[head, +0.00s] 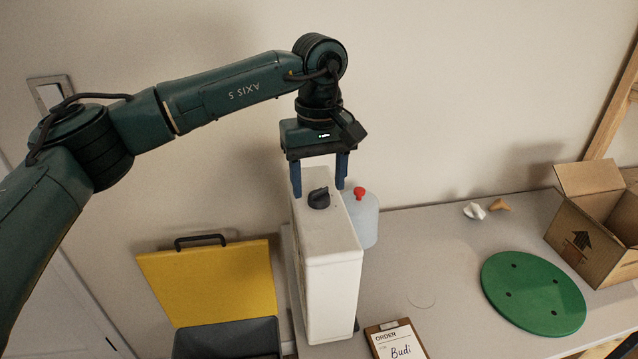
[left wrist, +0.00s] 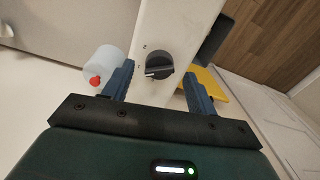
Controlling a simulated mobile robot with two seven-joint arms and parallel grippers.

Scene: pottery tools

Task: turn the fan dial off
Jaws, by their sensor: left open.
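The fan dial (head: 319,198) is a dark round knob with a raised grip on the top face of a tall white box-shaped unit (head: 332,285). My left gripper (head: 319,185) points down over this top, behind the dial in the head view, with its blue fingers spread apart and nothing between them. In the left wrist view the dial (left wrist: 159,65) lies ahead of the gap between the two fingers (left wrist: 158,82), apart from both. My right gripper is not in view.
A translucent bottle with a red cap (head: 364,215) stands close to the unit's right side. A yellow lid (head: 210,280) and a grey bin (head: 228,340) are at left. A clipboard (head: 396,342), a green disc (head: 532,293) and a cardboard box (head: 590,235) are at right.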

